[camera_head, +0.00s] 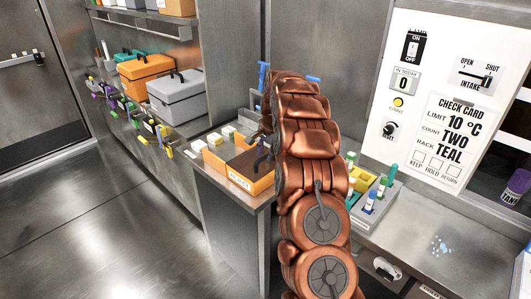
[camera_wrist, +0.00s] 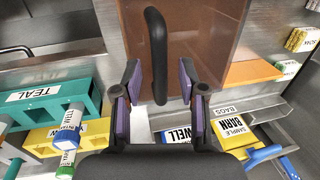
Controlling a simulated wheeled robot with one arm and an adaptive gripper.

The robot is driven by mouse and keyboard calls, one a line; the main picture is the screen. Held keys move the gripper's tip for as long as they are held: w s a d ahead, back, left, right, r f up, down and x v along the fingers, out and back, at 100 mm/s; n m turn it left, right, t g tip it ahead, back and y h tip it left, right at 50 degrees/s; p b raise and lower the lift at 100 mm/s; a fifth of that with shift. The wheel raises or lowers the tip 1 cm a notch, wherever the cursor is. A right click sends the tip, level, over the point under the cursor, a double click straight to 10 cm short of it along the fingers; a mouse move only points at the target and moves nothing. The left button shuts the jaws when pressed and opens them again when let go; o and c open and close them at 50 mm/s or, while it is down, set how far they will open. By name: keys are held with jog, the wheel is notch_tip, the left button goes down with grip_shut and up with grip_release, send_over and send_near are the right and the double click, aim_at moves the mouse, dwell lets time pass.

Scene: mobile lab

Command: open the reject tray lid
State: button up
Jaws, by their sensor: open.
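The orange reject tray (camera_head: 238,181) stands on the steel counter left of my arm in the head view, its label facing front. Its brown, see-through lid (camera_head: 236,157) appears to lie over it. In the wrist view the lid (camera_wrist: 205,35) fills the top middle and carries a black bar handle (camera_wrist: 156,50). My gripper (camera_wrist: 159,78) is open, with its purple-padded fingers on either side of the handle's near end. I cannot tell whether they touch it. In the head view my gripper (camera_head: 262,152) is partly hidden by my arm at the tray's right side.
In the wrist view a teal rack (camera_wrist: 75,90) and a yellow rack (camera_wrist: 97,135) lie at left, and a yellow labelled box (camera_wrist: 233,132) at lower right. A control panel (camera_head: 440,65) rises at right.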

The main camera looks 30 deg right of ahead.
jog(key=shift+c, duration=0.2)
grip_shut()
dwell(0.4)
